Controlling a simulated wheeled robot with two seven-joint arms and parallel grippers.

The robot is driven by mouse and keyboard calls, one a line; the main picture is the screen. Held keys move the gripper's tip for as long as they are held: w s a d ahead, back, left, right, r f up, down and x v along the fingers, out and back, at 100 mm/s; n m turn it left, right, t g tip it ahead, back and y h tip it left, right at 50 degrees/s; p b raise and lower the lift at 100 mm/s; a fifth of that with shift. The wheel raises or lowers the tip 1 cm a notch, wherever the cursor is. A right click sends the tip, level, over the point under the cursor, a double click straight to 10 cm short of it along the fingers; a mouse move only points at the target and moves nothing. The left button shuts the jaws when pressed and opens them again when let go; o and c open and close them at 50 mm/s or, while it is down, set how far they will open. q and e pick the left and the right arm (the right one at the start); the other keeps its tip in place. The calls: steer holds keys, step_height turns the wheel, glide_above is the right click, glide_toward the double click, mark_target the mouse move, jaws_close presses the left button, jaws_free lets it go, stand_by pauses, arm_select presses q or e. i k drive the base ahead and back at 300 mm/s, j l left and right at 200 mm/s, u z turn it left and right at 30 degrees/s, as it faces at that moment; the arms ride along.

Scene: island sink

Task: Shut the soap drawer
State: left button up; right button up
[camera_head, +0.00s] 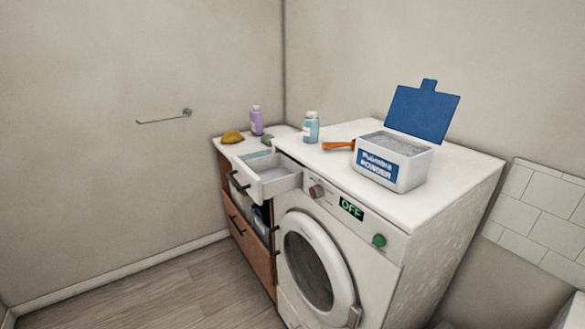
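The soap drawer (277,183) is a white, open-topped tray with a dark handle at its front. It stands pulled out at the upper left of the white washing machine (385,272), left of the machine's knob. Its inside looks empty. The washing machine's round door (338,276) looks shut, and its display (352,208) reads OFF. Neither of my grippers is in view.
On top stand an open powder box (391,170) with a raised blue lid, an orange scoop (338,145) and a blue bottle (311,127). A purple bottle (257,122) and a yellow sponge-like item (232,137) sit left. Floor in front is clear.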

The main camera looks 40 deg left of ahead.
mark_target(263, 178)
steer(key=u, duration=1.55)
